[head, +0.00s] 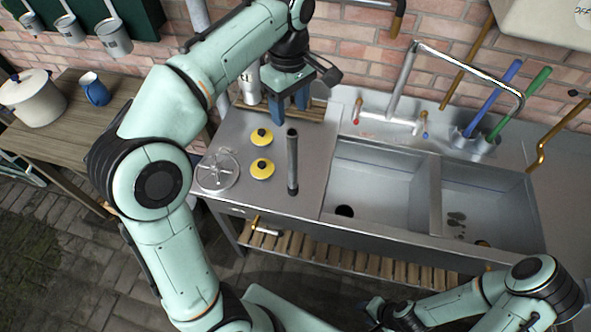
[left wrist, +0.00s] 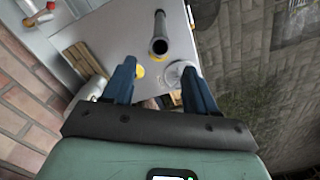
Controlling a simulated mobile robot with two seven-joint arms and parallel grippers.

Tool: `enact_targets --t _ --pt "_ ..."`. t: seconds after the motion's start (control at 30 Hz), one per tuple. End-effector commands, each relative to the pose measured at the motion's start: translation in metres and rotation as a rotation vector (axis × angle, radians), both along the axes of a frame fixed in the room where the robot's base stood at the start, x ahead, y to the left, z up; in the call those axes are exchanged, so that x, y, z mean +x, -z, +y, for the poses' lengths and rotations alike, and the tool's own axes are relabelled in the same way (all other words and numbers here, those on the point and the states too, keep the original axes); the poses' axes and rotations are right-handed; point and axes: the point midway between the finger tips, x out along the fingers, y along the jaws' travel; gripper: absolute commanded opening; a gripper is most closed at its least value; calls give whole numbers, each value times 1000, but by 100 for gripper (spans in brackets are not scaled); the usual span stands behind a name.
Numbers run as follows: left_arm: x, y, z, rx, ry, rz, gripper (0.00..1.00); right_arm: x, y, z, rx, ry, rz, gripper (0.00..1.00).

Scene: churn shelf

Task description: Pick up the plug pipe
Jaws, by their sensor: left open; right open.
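The plug pipe (head: 292,162) is a dark grey tube standing on the steel drainboard, left of the sink. The left wrist view shows the same pipe (left wrist: 159,35) ahead of the fingers, with its open round end facing the camera. My left gripper (head: 287,110) is open and empty, with blue fingers, behind and above the pipe in the head view. In the left wrist view its fingers (left wrist: 160,68) are spread apart, with the pipe beyond the gap. My right gripper (head: 377,312) is low at the bottom edge, away from the pipe; its fingers show only in part.
Two yellow discs with dark knobs (head: 262,169) and a round metal strainer-like wheel (head: 218,170) lie left of the pipe. A wooden rack (head: 283,110) stands near the wall. The double sink (head: 375,185) and tap (head: 390,120) are to the right.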

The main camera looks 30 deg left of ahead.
Motion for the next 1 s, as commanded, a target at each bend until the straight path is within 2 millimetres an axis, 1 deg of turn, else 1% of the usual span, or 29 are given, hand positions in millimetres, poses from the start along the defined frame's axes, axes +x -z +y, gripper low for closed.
enact_targets --t 0.03,0.1,0.2,0.47,0.7,0.83,1.0 --pt "-2 15 0 0 0 7 57 -7 6 0 0 0 9 43" --pt "-2 29 0 0 0 6 57 -13 11 0 0 0 15 43" --pt "-1 45 0 0 0 6 57 -18 15 0 0 1 20 43" --pt "-1 62 -1 -1 1 1 57 -21 18 0 -1 0 24 43" --pt "-3 98 -6 0 1 3 57 -29 26 0 0 0 31 43" --pt "-2 107 -5 0 1 1 57 -30 27 0 -1 0 34 43" --pt "-2 107 -5 0 1 0 57 -29 27 0 0 1 33 43"
